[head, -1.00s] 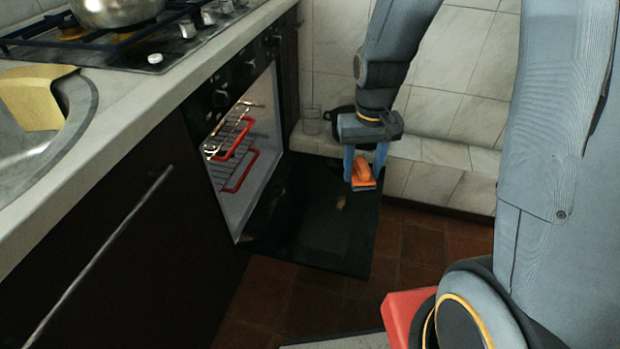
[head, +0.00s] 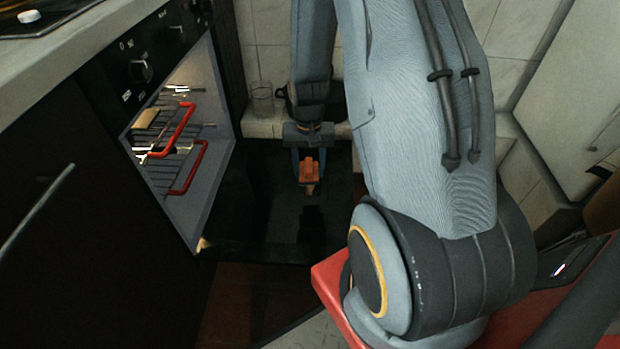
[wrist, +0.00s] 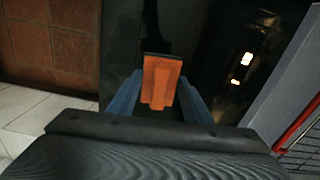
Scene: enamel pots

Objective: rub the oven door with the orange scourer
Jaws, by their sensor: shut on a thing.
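My gripper (head: 309,163) is shut on the orange scourer (head: 309,174), pointing down over the oven door. The scourer also shows between the blue fingers in the wrist view (wrist: 160,80). The oven door (head: 262,215) is dark and glossy, swung down open, and reaches out from the oven. A small tan patch shows just below the scourer. I cannot tell whether it is a reflection or a mark, nor whether the scourer touches the door.
The open oven (head: 200,165) at the left holds wire racks with red handles (head: 187,168). A clear glass (head: 262,98) stands on the ledge behind. The counter (head: 60,55) is at the upper left. Brown floor tiles (head: 235,305) lie in front of the door.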

